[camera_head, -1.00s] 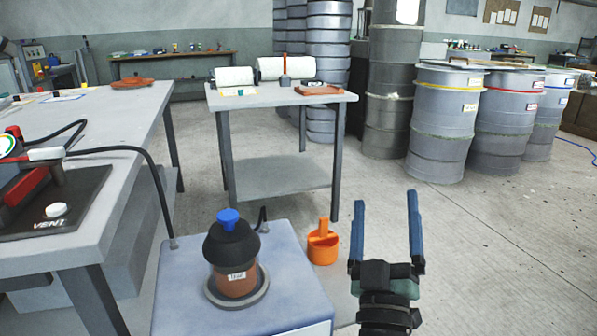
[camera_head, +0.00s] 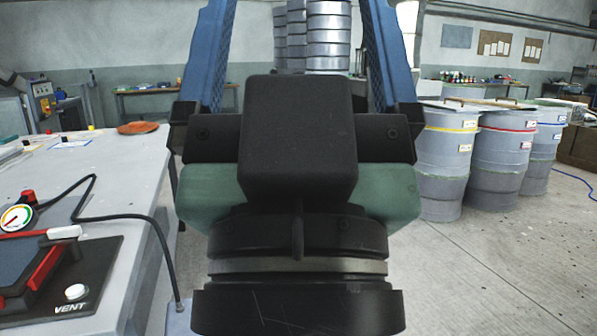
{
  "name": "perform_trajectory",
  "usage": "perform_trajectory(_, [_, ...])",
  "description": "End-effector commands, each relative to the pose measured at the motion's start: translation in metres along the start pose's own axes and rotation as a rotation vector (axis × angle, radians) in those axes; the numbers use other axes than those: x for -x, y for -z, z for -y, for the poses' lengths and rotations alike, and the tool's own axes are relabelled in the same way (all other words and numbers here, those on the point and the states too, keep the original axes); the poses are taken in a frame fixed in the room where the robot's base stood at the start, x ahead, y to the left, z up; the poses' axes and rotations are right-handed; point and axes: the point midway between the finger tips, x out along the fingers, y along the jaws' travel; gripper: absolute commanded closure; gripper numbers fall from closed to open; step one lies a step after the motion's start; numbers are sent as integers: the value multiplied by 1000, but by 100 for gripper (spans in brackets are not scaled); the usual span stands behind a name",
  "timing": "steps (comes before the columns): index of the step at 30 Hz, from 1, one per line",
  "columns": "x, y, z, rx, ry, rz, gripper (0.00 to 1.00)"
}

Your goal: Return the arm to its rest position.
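My gripper (camera_head: 290,35) fills the middle of the head view, very close to the camera and pointing up and away. Its two blue fingers stand wide apart, one on each side of the black palm block.
A grey bench (camera_head: 120,180) on the left bears a gauge (camera_head: 15,218), a black panel marked VENT (camera_head: 75,275) and a cable. Labelled grey drums (camera_head: 447,165) stand at the right. The floor (camera_head: 500,270) at the lower right is clear.

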Motion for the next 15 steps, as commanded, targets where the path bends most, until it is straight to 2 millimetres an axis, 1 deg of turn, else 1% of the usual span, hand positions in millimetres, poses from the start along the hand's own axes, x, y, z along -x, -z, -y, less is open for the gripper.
perform_trajectory(1, [-25,23,0,1,0,0,9])
perform_trajectory(15, [-132,125,0,1,0,0,9])
